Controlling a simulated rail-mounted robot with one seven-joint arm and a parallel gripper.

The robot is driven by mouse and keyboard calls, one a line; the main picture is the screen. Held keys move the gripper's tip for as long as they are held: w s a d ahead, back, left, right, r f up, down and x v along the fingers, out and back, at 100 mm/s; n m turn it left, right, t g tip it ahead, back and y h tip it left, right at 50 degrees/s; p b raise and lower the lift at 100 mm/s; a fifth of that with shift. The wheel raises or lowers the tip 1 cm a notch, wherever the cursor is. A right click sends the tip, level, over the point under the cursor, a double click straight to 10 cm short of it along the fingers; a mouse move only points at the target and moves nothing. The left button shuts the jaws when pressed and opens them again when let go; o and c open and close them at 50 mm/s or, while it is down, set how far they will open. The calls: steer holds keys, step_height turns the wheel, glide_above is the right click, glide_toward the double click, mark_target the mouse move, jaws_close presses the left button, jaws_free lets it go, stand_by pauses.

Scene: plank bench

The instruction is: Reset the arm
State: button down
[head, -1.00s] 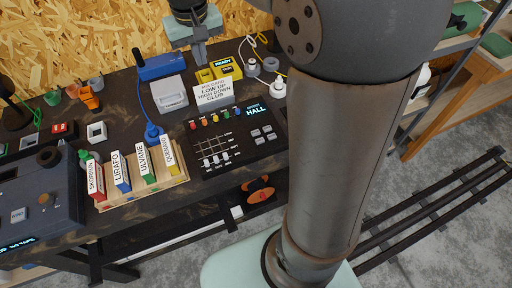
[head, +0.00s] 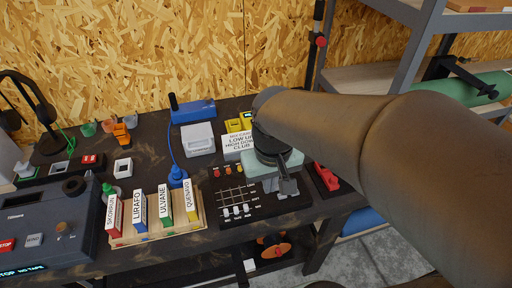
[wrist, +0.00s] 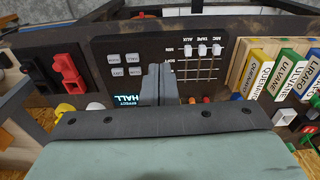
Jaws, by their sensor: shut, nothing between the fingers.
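My gripper (head: 287,187) hangs over the right part of the black mixer panel (head: 228,196) in the head view, with its fingers together and empty. In the wrist view the closed fingers (wrist: 158,84) point at the panel (wrist: 125,46), beside its small lit display reading HALL (wrist: 127,101). I cannot tell whether the fingertips touch the panel. My arm covers part of the panel and the bench's right end in the head view.
A wooden rack (head: 158,235) of labelled cartridges stands left of the panel. A sign card (head: 238,143), a grey box (head: 198,139) and a blue device (head: 193,111) stand behind. A red switch (head: 326,177) is to the right. A dark tape machine (head: 40,232) is at left.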

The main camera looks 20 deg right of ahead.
steer(key=shift+s+d+f, duration=0.1)
steer(key=shift+s+f, duration=0.4)
steer(key=shift+s, duration=0.35)
steer(key=shift+s+d+f, duration=0.1)
steer(key=shift+s+f, duration=0.45)
steer(key=shift+s, duration=0.25)
steer(key=shift+s+f, duration=0.5)
steer(key=shift+s, duration=0.35)
